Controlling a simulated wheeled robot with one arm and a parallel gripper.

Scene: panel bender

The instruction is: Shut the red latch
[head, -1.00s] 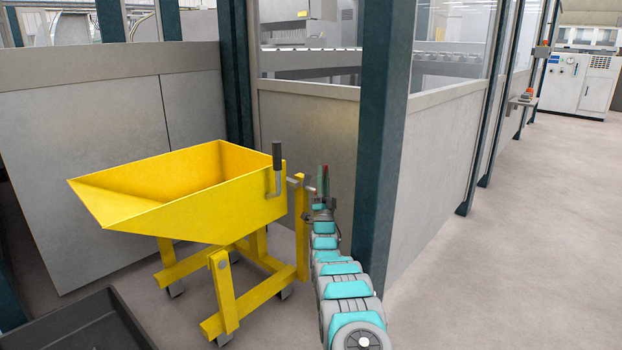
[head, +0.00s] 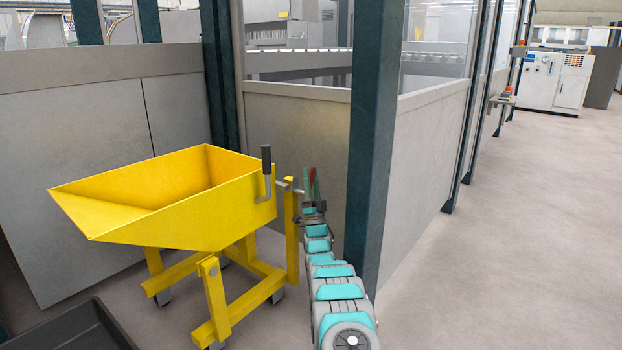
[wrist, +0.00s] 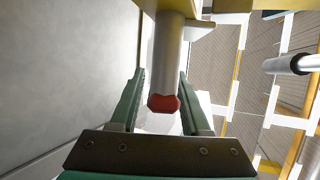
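The red latch shows in the wrist view as a grey cylindrical stem with a red end (wrist: 163,103), hanging between my two green fingers. In the head view only a small bit of red (head: 312,174) shows among the fingers, beside the yellow tipping cart (head: 180,218). My gripper (wrist: 162,74) is open, with one finger on each side of the latch and narrow gaps visible. In the head view my gripper (head: 311,186) is at the right end of the cart, near its yellow upright. The latch's far end is hidden by a yellow part.
A dark lever (head: 266,165) stands on the cart's right side. A dark teal post (head: 372,140) rises close to the right of my arm. Grey panels (head: 295,150) stand behind. A dark tray (head: 78,328) is at lower left. Open floor (head: 500,260) lies to the right.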

